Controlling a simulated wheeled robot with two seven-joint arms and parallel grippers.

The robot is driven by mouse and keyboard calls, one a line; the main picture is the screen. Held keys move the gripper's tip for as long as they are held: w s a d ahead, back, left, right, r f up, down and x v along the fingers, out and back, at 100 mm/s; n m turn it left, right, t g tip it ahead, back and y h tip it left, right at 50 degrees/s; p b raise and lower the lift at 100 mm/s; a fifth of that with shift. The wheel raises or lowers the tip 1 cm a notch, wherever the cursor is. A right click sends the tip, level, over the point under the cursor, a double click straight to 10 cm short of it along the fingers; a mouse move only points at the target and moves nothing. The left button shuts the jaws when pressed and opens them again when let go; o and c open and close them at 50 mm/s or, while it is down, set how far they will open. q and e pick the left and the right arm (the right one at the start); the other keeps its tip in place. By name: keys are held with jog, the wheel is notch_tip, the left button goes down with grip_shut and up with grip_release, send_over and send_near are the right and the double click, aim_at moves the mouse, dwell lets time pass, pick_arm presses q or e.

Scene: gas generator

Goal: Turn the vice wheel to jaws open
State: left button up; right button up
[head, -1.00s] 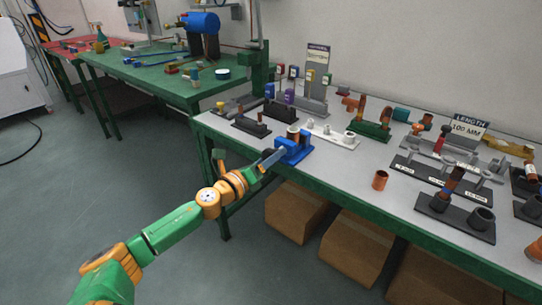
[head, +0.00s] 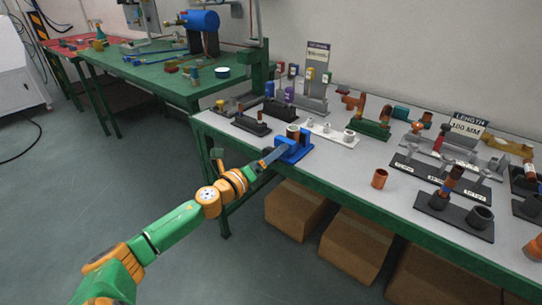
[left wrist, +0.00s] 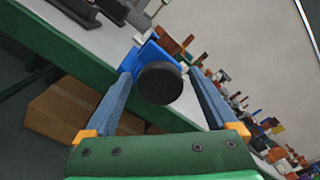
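The blue vice (head: 295,151) stands at the front edge of the grey bench top, with a copper-coloured pipe piece (head: 292,131) upright in it. In the left wrist view the vice (left wrist: 143,57) lies behind its black round wheel (left wrist: 160,83). My left gripper (head: 273,158) reaches the front of the vice from the lower left. In the left wrist view my left gripper (left wrist: 162,78) is open, with one finger on each side of the wheel. Gaps show between the wheel and both fingers. My right gripper is not in view.
A white fixture (head: 331,134) stands just behind and right of the vice, and a dark block (head: 251,125) to its left. A loose copper cup (head: 380,178) stands to the right. Cardboard boxes (head: 297,209) sit under the bench. The floor left of the bench is clear.

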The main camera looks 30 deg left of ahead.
pick_arm(q)
jog(key=shift+s+f, duration=0.1)
jog(key=shift+s, duration=0.4)
jog(key=s, duration=0.6)
jog(key=shift+a+b, duration=0.3)
jog(key=shift+b, duration=0.05)
